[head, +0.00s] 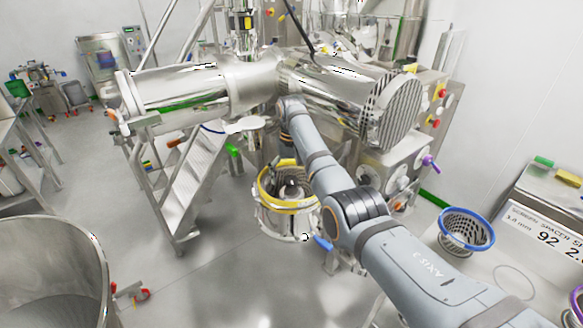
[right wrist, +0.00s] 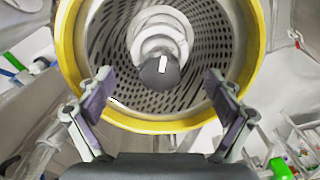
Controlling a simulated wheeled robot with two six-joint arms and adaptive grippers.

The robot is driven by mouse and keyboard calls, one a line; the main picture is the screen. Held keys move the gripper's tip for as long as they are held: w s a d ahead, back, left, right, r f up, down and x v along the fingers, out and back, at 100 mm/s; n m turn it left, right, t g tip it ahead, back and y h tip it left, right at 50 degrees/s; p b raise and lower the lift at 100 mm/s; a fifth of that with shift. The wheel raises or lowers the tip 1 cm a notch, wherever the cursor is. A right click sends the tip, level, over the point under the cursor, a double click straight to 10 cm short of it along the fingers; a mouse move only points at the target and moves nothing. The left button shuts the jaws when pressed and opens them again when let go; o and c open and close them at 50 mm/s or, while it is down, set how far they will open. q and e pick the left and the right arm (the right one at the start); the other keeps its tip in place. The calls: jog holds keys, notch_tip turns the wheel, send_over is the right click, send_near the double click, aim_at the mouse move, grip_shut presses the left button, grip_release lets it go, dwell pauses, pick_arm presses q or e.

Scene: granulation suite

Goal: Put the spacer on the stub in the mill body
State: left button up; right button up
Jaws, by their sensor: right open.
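The mill body is a round metal vessel with a yellow rim (head: 265,190), low in the middle of the head view. A stub (head: 291,190) stands inside it. In the right wrist view the yellow rim (right wrist: 248,75) surrounds a perforated wall, and the stub's dark end (right wrist: 158,70) with a white mark faces me, pale stepped rings behind it. My right gripper (right wrist: 162,82) is open and empty, its fingers spread across the near rim. In the head view my right arm hides part of the vessel. I cannot make out a separate spacer. My left gripper does not show.
A purple-rimmed item (head: 578,299) is cut off at the right edge. Large steel cylinders (head: 185,92) lie above the vessel, and steel steps (head: 190,190) stand to its left.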

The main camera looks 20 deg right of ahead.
notch_tip(320, 180, up, 10)
jog(key=b, duration=0.2)
jog(key=shift+f+b, duration=0.2)
jog(key=shift+b, duration=0.2)
